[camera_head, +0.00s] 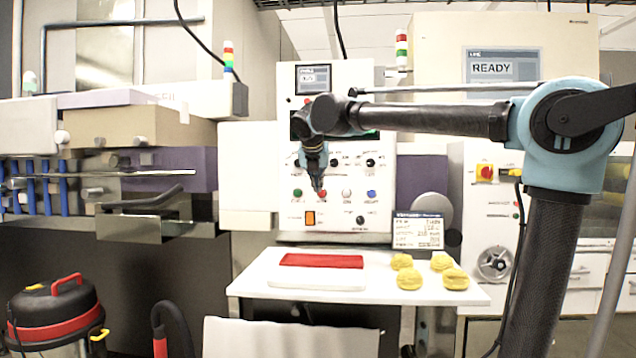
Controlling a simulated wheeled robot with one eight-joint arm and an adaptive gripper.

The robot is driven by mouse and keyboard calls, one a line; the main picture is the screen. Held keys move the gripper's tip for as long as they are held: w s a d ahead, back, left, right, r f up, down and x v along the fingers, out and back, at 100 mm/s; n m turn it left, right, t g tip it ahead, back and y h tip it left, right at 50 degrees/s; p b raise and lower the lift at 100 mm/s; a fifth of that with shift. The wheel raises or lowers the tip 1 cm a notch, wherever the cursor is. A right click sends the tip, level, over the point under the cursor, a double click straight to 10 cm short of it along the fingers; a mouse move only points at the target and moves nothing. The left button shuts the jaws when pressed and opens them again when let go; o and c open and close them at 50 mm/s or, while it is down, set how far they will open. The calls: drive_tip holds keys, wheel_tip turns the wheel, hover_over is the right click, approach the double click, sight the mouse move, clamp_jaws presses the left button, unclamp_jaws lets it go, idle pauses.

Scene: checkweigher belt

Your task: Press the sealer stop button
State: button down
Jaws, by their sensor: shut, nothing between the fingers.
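A white control panel (347,210) stands upright at the back centre. It carries a row of small buttons: a green button (297,193), a white button (346,194) and a blue button (371,194). A red button (322,194) shows just at the tip of my gripper. Labels under the buttons are too small to read, so I cannot tell which is the sealer stop. My gripper (318,184) is shut and empty, pointing down in front of the panel at this row. Whether it touches the panel cannot be told. My arm and wrist hide part of the panel's dark display.
Below the panel, a white table (250,286) holds a red slab (321,261) on a white block and several yellow lumps (409,279). An orange switch (310,218) sits below the buttons. A vacuum cleaner (55,312) stands lower left.

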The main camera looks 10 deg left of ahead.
sight(322, 193)
drive_tip(key=w+f, duration=0.4)
drive_tip(key=w, duration=0.4)
drive_tip(key=shift+w+a+f, duration=0.15)
drive_tip(key=shift+a+f, duration=0.05)
drive_tip(key=shift+a, duration=0.2)
drive_tip(key=shift+w, duration=0.1)
